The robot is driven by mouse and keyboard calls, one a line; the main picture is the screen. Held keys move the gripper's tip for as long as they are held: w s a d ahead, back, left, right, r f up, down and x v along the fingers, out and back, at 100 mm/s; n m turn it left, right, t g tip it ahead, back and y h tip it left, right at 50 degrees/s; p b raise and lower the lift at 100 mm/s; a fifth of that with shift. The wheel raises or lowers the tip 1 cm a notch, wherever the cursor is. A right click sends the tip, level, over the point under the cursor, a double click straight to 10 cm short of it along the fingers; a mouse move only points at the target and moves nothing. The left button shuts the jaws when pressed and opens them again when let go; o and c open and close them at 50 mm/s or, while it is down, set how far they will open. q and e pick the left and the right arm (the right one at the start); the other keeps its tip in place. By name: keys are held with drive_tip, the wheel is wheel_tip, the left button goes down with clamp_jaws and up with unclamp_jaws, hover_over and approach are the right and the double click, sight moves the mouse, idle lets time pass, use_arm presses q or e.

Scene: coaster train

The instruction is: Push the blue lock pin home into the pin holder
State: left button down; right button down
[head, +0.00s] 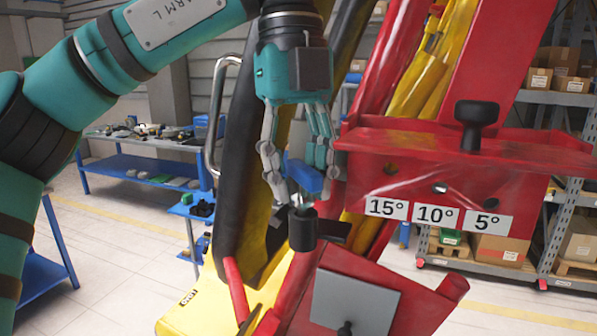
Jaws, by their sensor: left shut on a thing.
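My left gripper (303,172) comes down from the top centre, fingers pointing down. It is shut on the blue lock pin (307,181); the fingers cover part of the pin's blue head. Directly below stands a black upright cylinder (303,231), which looks like the pin holder, on the red and yellow structure. The pin's lower end is hard to make out, so I cannot tell how deep it sits in the holder. My right gripper is not in view.
A red bracket (365,160) with 15°, 10° and 5° labels and a black knob (477,122) stands close right of the gripper. A curved metal handle (213,110) is left. A blue workbench (140,165) and shelves (570,100) stand behind. A grey plate (354,303) lies below.

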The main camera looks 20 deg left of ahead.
use_arm(q)
drive_tip(key=shift+f+b, duration=0.45)
drive_tip(key=shift+f, duration=0.2)
drive_tip(key=c, duration=1)
unclamp_jaws()
drive_tip(key=shift+r, duration=0.1)
drive_tip(key=shift+o, duration=0.2)
drive_tip(key=o, duration=0.8)
drive_tip(key=shift+s, duration=0.1)
drive_tip(key=shift+c, duration=0.2)
drive_tip(key=shift+s, duration=0.1)
